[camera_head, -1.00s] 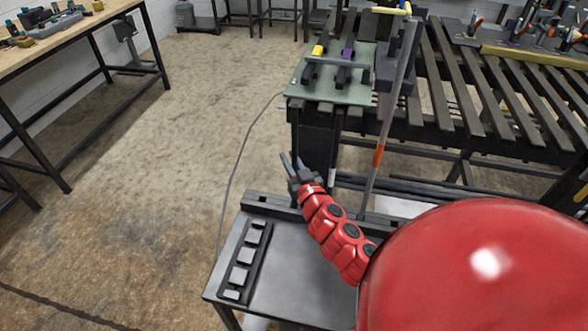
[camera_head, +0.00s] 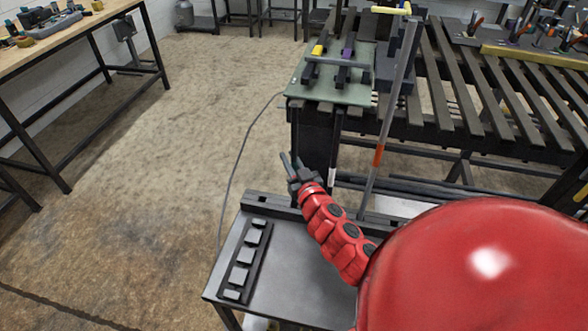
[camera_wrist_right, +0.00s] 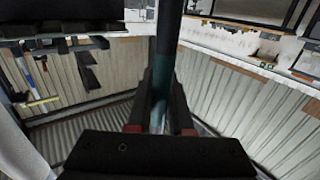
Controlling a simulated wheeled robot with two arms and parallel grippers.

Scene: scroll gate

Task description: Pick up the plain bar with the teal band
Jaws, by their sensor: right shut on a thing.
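My right gripper (camera_head: 291,162) is at the end of the red arm, low in front of the green-topped stand in the head view. In the right wrist view its two dark fingers (camera_wrist_right: 160,110) are shut on an upright bar (camera_wrist_right: 168,45). The bar is dark, with a teal part (camera_wrist_right: 161,84) between the fingers. Its lower end is hidden behind the gripper body. In the head view I cannot clearly make out the held bar or its band. My left gripper is not in view.
A grey pole with an orange band (camera_head: 378,155) stands to the right of the gripper. A dark bar with a white band (camera_head: 333,173) is close by. A small metal table (camera_head: 300,270) is below. A slatted roller bench (camera_head: 490,100) is at right. Open floor (camera_head: 190,140) lies left.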

